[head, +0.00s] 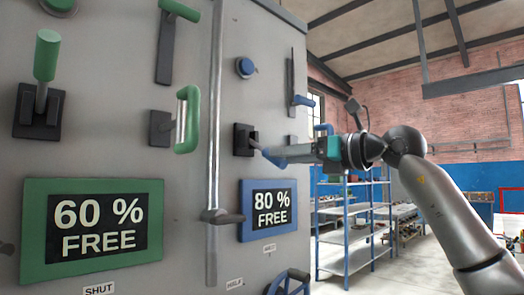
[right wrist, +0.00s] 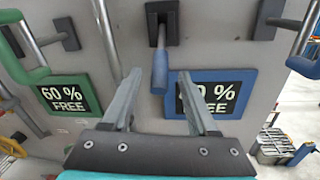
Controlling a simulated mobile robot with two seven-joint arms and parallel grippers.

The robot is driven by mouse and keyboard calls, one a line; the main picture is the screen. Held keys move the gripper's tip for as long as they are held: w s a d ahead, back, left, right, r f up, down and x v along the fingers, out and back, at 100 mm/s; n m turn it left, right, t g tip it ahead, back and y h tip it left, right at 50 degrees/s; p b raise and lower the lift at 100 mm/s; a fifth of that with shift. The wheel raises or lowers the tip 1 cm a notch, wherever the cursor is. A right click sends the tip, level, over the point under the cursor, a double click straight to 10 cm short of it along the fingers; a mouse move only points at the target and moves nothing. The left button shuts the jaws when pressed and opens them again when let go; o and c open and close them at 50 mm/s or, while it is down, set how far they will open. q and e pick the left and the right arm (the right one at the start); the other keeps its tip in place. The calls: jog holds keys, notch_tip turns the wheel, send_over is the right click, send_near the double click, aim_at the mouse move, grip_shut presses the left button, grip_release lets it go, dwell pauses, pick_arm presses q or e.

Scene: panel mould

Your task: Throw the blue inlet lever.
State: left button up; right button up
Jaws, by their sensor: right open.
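The blue lever is on the grey panel above the blue 80 % sign, on a black base (head: 243,140). Its blue handle (head: 272,159) tilts out and down, partly covered by my gripper in the head view. In the right wrist view the handle (right wrist: 160,73) hangs on a grey rod from the black base (right wrist: 162,18). My right gripper (right wrist: 159,76) is open, with one finger on each side of the handle's lower end and gaps visible on both sides. In the head view the right gripper (head: 276,153) reaches in from the right. My left gripper is out of view.
A green lever (head: 47,56) and a green U-handle (head: 187,120) are on the left. A vertical rod (head: 214,130) with a dark grip runs between the green and blue sides. A blue handwheel (head: 288,283) is low. Blue shelving (head: 350,225) stands beyond the panel.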

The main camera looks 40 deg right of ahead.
aim_at(267, 152)
jog(key=w+p, duration=0.1)
jog(key=w, duration=0.2)
jog(key=w+a+p, duration=0.1)
jog(key=w, duration=0.3)
jog(key=shift+w+a, duration=0.2)
jog(key=shift+w, duration=0.05)
grip_shut()
dwell(1.1)
